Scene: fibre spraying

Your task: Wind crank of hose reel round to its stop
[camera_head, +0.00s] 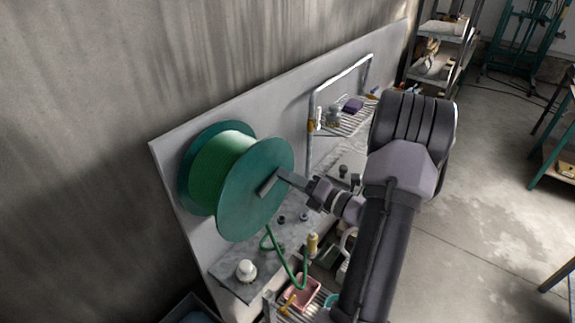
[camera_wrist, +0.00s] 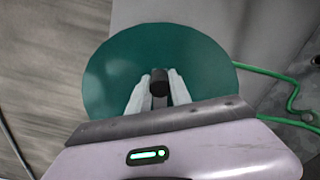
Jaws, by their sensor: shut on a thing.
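The hose reel (camera_head: 270,205) has large green discs and is wound with bright green hose (camera_head: 218,165). It is mounted on a grey panel. Its crank (camera_head: 268,187) is a short grey bar on the near disc's face. My gripper (camera_head: 290,178) reaches in from the right at the crank. In the wrist view, the white fingers of my gripper (camera_wrist: 158,92) are closed on the dark crank handle (camera_wrist: 159,78), with the reel's green disc (camera_wrist: 110,75) behind. The crank bar is hidden in the wrist view.
A loose green hose (camera_head: 303,270) hangs below the reel towards a pink tub (camera_head: 302,292). A white-topped knob (camera_head: 246,269) stands on the grey shelf. A wire rack (camera_head: 345,122) holds small items behind my arm. Open concrete floor (camera_head: 480,200) lies to the right.

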